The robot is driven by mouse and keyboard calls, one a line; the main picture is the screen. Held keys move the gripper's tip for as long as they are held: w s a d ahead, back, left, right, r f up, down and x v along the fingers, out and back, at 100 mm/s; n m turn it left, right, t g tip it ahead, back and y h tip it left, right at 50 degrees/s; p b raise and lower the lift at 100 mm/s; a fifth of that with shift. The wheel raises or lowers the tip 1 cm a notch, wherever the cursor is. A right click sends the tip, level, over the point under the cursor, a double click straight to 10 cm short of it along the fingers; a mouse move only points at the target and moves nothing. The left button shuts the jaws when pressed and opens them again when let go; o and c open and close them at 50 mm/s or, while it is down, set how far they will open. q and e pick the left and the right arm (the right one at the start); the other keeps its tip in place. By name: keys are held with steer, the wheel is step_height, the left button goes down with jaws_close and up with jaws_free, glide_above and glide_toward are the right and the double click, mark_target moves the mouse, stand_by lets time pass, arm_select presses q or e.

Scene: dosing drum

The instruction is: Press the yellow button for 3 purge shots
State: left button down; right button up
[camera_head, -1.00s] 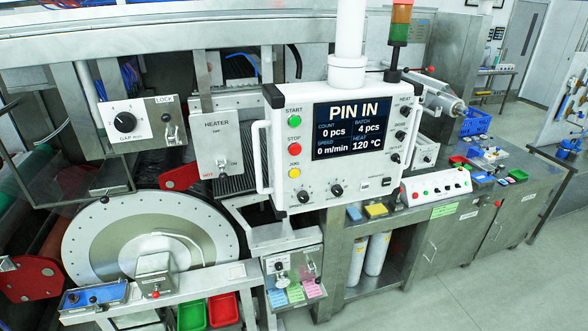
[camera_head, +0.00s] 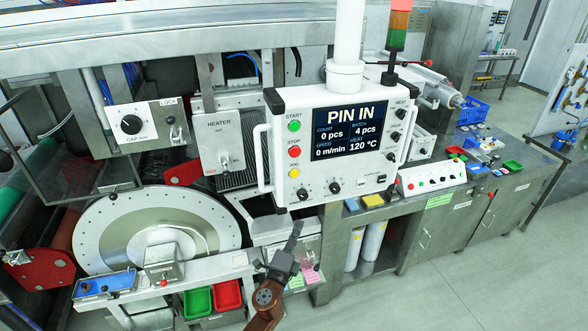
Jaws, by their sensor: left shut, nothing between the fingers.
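The yellow button (camera_head: 294,173) sits in the left column of the white control panel (camera_head: 272,193), labelled JOG, below the green START button (camera_head: 294,126) and the red STOP button (camera_head: 294,151). The panel's screen (camera_head: 346,128) reads PIN IN, count 0 pcs, batch 4 pcs, speed 0 m/min, heat 120 °C. My left gripper (camera_head: 296,229) is shut and empty, pointing up below the panel's lower edge. It is apart from the yellow button and in front of the small box with coloured notes, partly hiding it. My right gripper is not in view.
A large round disc (camera_head: 105,235) is at the left, with green (camera_head: 197,302) and red (camera_head: 228,294) trays below. A white button box (camera_head: 432,176) stands on the bench at right. The floor at right is clear.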

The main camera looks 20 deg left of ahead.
mark_target(294, 173)
arm_select(q)
steer(key=s+d+r+m+t, duration=0.1)
steer(key=r, duration=0.7)
steer(key=s+d+r+m+t+h+p, duration=0.1)
steer(key=s+d+r, duration=0.1)
steer(key=r, duration=0.5)
steer(key=shift+s+d+r+m+t+p, duration=0.2)
steer(key=shift+s+r+m+t+p, duration=0.1)
steer(key=shift+r+m+t, duration=0.1)
steer(key=shift+w, duration=0.1)
steer(key=w+a+b, duration=0.1)
steer(key=w, duration=0.1)
steer(key=w+a+b, duration=0.1)
steer(key=w+a, duration=0.1)
steer(key=w+a+b, duration=0.1)
steer(key=w+a, duration=0.1)
steer(key=w, duration=0.1)
steer(key=shift+w, duration=0.1)
stand_by(0.4)
steer(key=shift+w, duration=0.1)
